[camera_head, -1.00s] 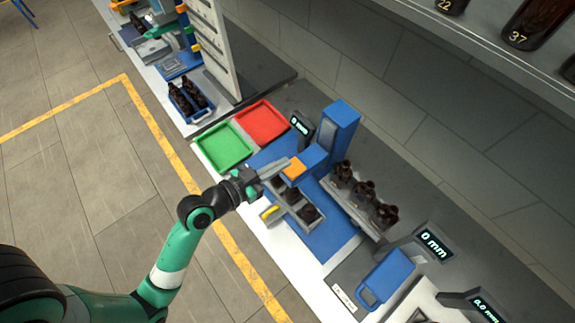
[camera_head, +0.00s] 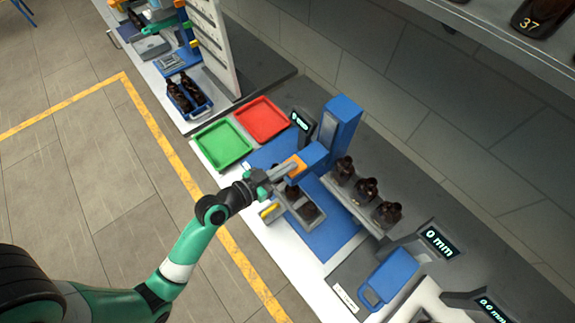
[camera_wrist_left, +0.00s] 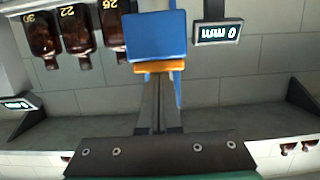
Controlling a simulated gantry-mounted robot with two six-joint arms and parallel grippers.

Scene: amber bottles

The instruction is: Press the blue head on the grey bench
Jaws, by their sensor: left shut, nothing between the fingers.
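The blue head (camera_head: 313,153) is a block with an orange piece (camera_head: 294,165) at its near side, on a tall blue column (camera_head: 341,122) on the grey bench (camera_head: 371,158). My left gripper (camera_head: 294,170) is shut and empty, its fingertips at the orange piece. The head also shows in the left wrist view (camera_wrist_left: 155,35), with the orange strip (camera_wrist_left: 159,66) along its lower edge. There the shut fingers (camera_wrist_left: 158,85) reach up to the strip. I cannot tell whether they touch it. My right gripper is not in view.
Green (camera_head: 222,145) and red (camera_head: 262,120) trays lie left. A display (camera_head: 438,243) reads 0 mm.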

